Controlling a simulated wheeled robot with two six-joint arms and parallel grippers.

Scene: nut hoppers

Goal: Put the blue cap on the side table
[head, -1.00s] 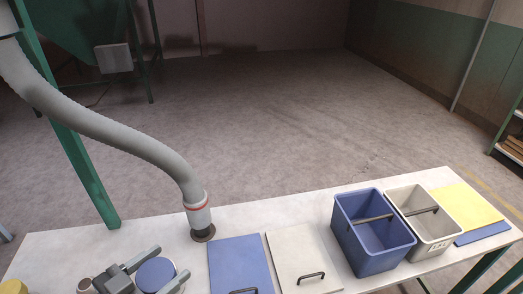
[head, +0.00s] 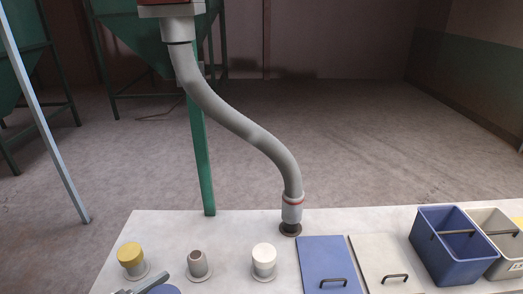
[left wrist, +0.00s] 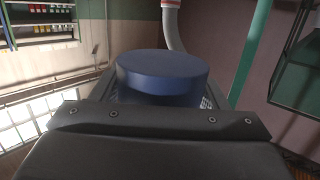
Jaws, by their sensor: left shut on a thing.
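The blue cap (head: 166,290) shows only in part at the bottom edge of the head view. In the left wrist view the blue cap (left wrist: 160,70) is a round, flat-topped disc between the dark jaws. My left gripper (head: 150,284) is shut on it, cut off by the frame's bottom edge over the white table (head: 240,222). I cannot tell how high the cap is above the tabletop. My right gripper is in neither view. No separate side table can be made out.
A yellow-capped stub (head: 130,254), an uncapped stub (head: 197,262) and a white-capped stub (head: 264,258) stand on the table. A grey hose (head: 245,125) comes down behind them. Blue (head: 325,255) and white (head: 377,257) lids and bins (head: 462,262) (head: 508,265) are to the right.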

